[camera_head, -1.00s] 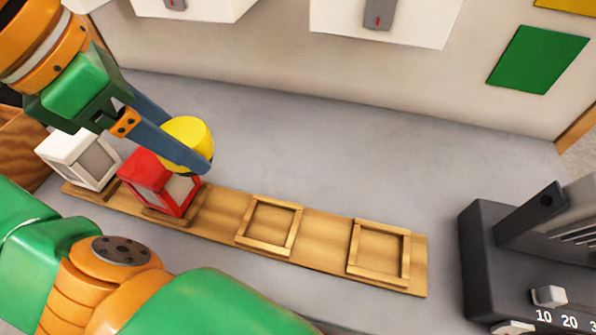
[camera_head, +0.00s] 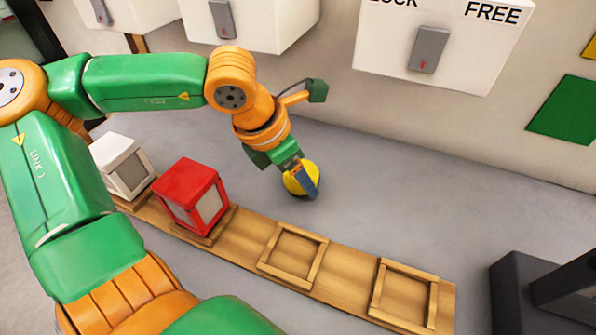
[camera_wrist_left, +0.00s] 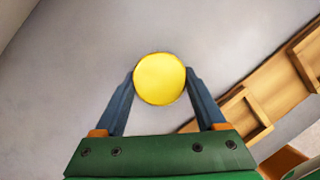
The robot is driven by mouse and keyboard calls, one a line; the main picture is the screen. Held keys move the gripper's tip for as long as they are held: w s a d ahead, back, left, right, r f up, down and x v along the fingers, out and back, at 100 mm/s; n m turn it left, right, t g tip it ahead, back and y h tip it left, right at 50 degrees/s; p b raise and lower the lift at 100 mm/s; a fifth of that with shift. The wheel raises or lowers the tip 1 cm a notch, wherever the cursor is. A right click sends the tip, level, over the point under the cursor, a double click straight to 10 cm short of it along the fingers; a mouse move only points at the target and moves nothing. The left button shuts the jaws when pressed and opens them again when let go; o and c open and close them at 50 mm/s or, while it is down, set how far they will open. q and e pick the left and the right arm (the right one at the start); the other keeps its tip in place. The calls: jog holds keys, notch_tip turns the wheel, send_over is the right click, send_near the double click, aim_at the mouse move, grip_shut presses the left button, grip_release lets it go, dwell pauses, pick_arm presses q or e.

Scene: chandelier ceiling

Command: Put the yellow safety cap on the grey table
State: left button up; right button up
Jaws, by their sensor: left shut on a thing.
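The yellow safety cap (camera_head: 294,181) is between the fingers of my left gripper (camera_head: 309,184), over the grey table (camera_head: 400,190) behind the wooden rail. In the left wrist view the round yellow cap (camera_wrist_left: 160,79) sits between both blue fingertips of the left gripper (camera_wrist_left: 160,88), with a finger against each side. The gripper points down, and the cap looks close to the table surface; I cannot tell whether it touches. My right gripper is not in view.
A wooden rail (camera_head: 340,262) with empty square frames runs along the table's front. A red lantern-like cube (camera_head: 190,193) and a white one (camera_head: 123,165) stand on its left part. White boxes with grey switches (camera_head: 428,48) hang on the back wall. A dark device (camera_head: 520,290) stands at right.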

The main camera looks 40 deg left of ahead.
pick_arm(q)
jog(key=shift+f+b, duration=0.25)
jog(key=shift+b, duration=0.05)
jog(key=o, duration=1.3)
jog(key=shift+r, duration=0.1)
jog(key=shift+r, duration=0.1)
jog(key=shift+r+p, duration=0.4)
jog(key=shift+p, duration=0.15)
jog(key=p+v, duration=0.2)
jog(key=v, duration=0.9)
jog(key=shift+s+r, duration=0.2)
